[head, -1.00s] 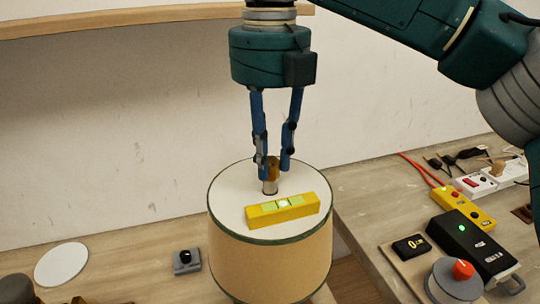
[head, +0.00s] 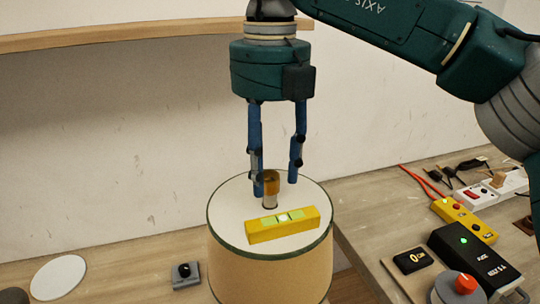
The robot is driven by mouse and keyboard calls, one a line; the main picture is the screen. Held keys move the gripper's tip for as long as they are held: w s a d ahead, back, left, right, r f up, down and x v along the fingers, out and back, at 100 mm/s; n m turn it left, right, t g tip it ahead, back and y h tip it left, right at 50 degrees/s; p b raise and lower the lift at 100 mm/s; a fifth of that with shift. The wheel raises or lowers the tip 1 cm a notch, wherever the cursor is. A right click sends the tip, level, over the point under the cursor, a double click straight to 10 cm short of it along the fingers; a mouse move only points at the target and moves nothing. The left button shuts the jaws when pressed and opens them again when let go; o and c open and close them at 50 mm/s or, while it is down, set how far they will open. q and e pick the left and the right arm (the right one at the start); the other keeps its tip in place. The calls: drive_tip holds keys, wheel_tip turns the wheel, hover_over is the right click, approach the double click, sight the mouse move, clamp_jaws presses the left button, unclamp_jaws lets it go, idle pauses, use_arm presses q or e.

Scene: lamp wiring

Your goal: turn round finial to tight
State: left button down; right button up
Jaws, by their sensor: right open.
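The round finial (head: 271,184), amber-brown on a short metallic neck, stands upright at the top centre of the lampshade (head: 268,258), a tan drum with a white top and dark green rim. My right gripper (head: 275,184) points straight down over the shade with its blue fingers apart. The left finger stands close beside the finial and the right finger has a clear gap to it. I cannot tell whether the left finger touches it. My left gripper is not in view.
A yellow spirit level (head: 262,231) lies on the shade in front of the finial. On the right bench are a black box with a green light (head: 466,250), a yellow switch box (head: 463,222), a red-knobbed dial (head: 465,284) and a white power strip (head: 487,195). A white disc (head: 58,277) lies left.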

sight(270, 174)
wheel_tip(270, 174, up, 12)
idle(0.6)
